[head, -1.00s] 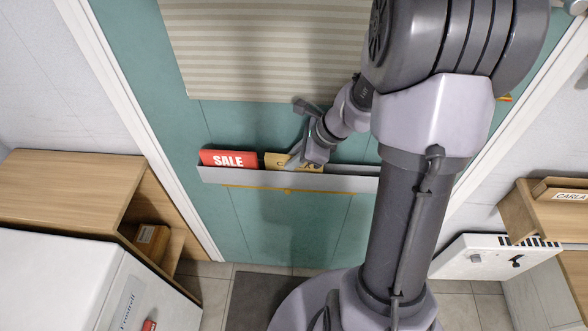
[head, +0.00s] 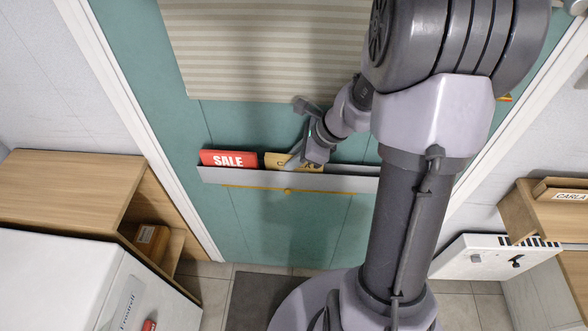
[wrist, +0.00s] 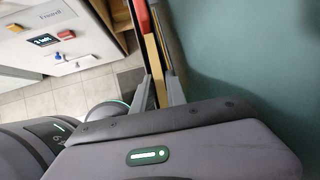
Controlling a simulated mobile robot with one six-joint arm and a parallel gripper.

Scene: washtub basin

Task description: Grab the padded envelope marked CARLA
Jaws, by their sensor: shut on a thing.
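A tan padded envelope (head: 279,159) stands upright in the grey rack (head: 235,175) on the teal door, just right of a red SALE item. Its dark lettering begins with C; the rest is covered by my gripper, so I cannot read the whole name. My gripper (head: 297,160) reaches down to the envelope's right part and is shut on it. In the wrist view, the envelope (wrist: 154,66) shows as a thin tan edge running down between my gripper's fingers (wrist: 160,95). Its lower part is hidden behind the rack front.
The red SALE item (head: 229,159) stands close on the left. A wooden holder labelled CARLA (head: 570,195) sits on the right shelf. A striped blind (head: 270,60) hangs above the rack. A wooden cabinet (head: 70,190) and a white appliance (head: 60,280) fill the left.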

